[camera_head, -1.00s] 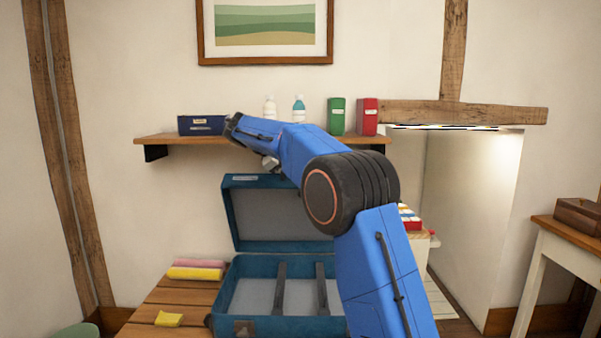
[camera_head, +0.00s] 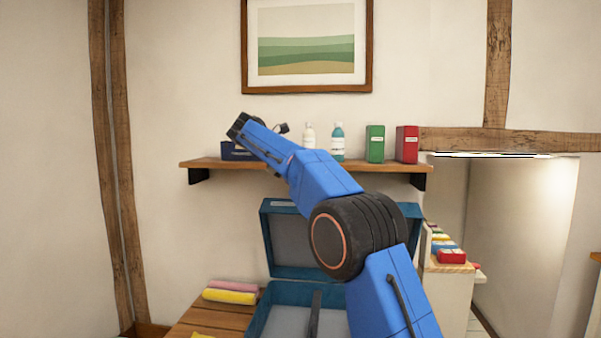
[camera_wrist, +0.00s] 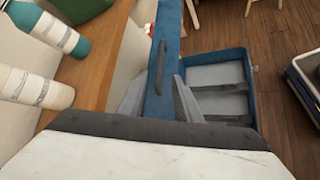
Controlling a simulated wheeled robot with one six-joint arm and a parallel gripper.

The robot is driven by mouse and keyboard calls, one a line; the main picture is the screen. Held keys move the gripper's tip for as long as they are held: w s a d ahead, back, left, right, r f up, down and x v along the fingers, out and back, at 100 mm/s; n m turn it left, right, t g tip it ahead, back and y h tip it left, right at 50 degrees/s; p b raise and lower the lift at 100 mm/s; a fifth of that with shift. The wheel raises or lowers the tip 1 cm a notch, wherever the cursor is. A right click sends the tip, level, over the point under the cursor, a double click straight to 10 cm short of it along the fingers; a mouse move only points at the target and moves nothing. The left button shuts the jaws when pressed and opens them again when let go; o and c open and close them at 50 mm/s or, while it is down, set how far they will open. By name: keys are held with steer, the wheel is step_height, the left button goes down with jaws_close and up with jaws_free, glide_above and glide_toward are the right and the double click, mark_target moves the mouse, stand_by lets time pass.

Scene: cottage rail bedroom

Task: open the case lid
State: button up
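The blue case (camera_head: 285,292) stands open on a wooden table, its lid (camera_head: 283,240) raised upright at the back. My arm covers the right part of both. In the wrist view the lid's edge (camera_wrist: 163,40), with a dark handle on it, runs down the picture, and the case (camera_wrist: 250,80) lies lower right. My gripper (camera_wrist: 160,98) shows there as two grey fingers spread apart, one on each side of the lid's edge in the picture. Nothing is seen held, and I cannot tell whether they touch the lid. In the head view the fingers are hidden.
A wall shelf (camera_head: 200,163) above the lid carries a dark blue box (camera_head: 230,153), a white bottle (camera_head: 309,136), a teal bottle (camera_head: 338,143), a green box (camera_head: 375,144) and a red box (camera_head: 407,144). Yellow and pink rolls (camera_head: 230,297) lie left of the case.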

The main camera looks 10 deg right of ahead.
steer(key=shift+v, duration=2.05)
